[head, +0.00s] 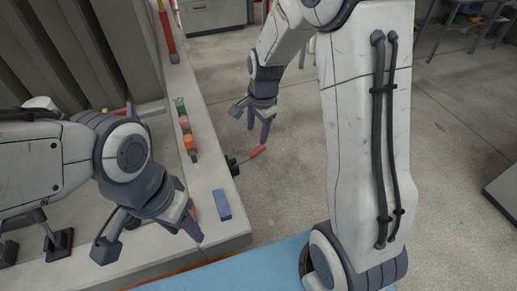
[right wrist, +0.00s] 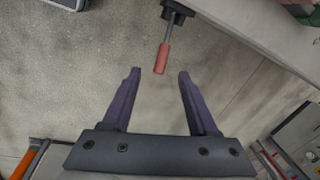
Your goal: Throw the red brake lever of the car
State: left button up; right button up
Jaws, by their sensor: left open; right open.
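The brake lever has a red grip (head: 256,152) on a short dark stem, and sticks out from the side of the grey car or mould edge in the head view. In the right wrist view the red grip (right wrist: 161,58) lies ahead of and between the open fingertips, apart from them. My right gripper (head: 250,128) is open and empty, above and slightly left of the grip in the head view; its fingers also show in the right wrist view (right wrist: 157,74). My left gripper (head: 190,232) hangs over the grey ledge near a blue block, its fingers partly hidden.
The grey ledge (head: 206,165) carries a blue block (head: 222,204) and a row of small coloured pieces (head: 186,128). Concrete floor (head: 290,170) lies open beyond the lever. A blue surface (head: 262,268) is at the front.

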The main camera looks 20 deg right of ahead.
aim_at(262, 147)
jog(key=w+d+f, duration=0.1)
jog(key=f, duration=0.3)
jog(key=w+f+m, duration=0.1)
jog(key=f, duration=0.3)
jog(key=w+d+f+m, duration=0.1)
jog(key=f, duration=0.3)
jog(key=shift+w+d+f, duration=0.15)
jog(key=shift+d+f, duration=0.1)
jog(key=shift+d, duration=0.1)
grip_shut()
jog(key=shift+d, duration=0.1)
dwell(0.8)
